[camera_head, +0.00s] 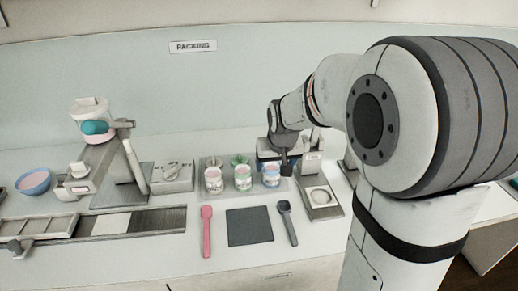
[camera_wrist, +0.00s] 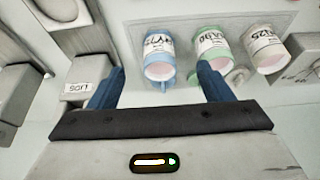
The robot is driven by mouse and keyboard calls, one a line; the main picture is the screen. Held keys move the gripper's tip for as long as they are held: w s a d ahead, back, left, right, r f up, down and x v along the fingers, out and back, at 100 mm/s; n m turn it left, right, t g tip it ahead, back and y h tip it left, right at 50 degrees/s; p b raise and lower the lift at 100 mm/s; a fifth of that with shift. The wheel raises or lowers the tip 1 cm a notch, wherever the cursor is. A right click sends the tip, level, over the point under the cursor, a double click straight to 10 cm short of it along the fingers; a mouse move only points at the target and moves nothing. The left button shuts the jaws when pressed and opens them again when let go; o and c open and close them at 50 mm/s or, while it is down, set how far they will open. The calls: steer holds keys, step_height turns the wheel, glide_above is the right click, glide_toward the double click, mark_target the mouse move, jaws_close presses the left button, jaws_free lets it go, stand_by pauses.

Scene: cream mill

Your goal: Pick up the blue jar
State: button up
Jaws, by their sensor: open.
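The blue jar (camera_head: 271,177) is the right-hand one of three jars in a row in the head view, standing upright on a pale tray (camera_head: 224,191). In the wrist view the blue jar (camera_wrist: 159,50) is ahead of my gripper, in line with the gap between the fingers. My gripper (camera_wrist: 160,85) is open, with two dark blue fingers apart and nothing between them that I can make out. In the head view my gripper (camera_head: 283,165) is close to the blue jar, on its right and back side, partly overlapped by my arm.
A lids box (camera_wrist: 79,88) is on the other side. A scale (camera_head: 320,198), dark mat (camera_head: 249,227), pink spoon (camera_head: 206,232) and grey spoon (camera_head: 288,222) lie in front.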

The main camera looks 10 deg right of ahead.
mark_target(271, 170)
steer(key=w+f, duration=0.2)
steer(key=f, duration=0.1)
steer(key=w+f+p, duration=0.1)
steer(key=w+f, duration=0.3)
steer(key=f, duration=0.1)
steer(key=shift+w+d+f, duration=0.2)
steer(key=shift+w+f, duration=0.1)
steer(key=shift+w, duration=0.05)
steer(key=shift+c, duration=0.2)
steer(key=c, duration=1.1)
